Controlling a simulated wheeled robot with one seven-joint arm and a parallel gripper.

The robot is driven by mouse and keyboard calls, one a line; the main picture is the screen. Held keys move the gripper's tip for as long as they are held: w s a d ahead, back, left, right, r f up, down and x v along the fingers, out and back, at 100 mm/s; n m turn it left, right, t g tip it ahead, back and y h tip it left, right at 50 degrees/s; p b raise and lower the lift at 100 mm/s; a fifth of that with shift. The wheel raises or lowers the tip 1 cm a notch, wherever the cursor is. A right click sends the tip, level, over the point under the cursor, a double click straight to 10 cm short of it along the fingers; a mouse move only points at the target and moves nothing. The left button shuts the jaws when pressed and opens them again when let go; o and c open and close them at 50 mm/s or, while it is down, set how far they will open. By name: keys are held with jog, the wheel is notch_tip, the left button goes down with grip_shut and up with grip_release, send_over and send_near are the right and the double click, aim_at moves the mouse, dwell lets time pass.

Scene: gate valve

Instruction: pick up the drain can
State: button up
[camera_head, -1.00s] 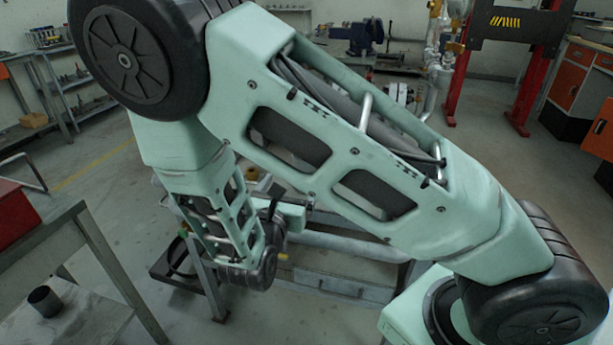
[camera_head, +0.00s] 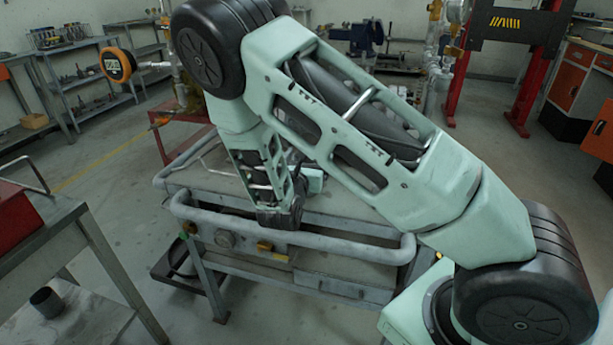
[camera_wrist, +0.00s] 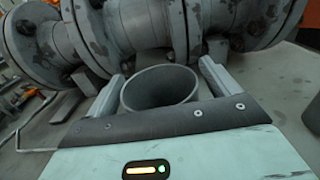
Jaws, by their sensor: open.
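A grey, open-topped round can (camera_wrist: 160,88), which looks like the drain can, stands in the wrist view close in front of my palm. My gripper (camera_wrist: 162,72) is open, with one finger to each side of the can. Its rim lies between the fingers; I cannot tell whether either finger touches it. The can's lower part is hidden behind the palm's dark edge. In the head view my arm hides the can and the fingers.
Large flanged grey valve pipework (camera_wrist: 150,25) is right behind the can. The head view shows the railed metal cart (camera_head: 330,245) under my wrist. A dark cup (camera_head: 46,300) sits on the left bench's lower shelf (camera_head: 85,325).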

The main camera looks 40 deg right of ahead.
jog(key=shift+w+d, duration=0.1)
jog(key=shift+d, duration=0.05)
jog(key=c, duration=1.1)
jog(key=shift+c, duration=0.2)
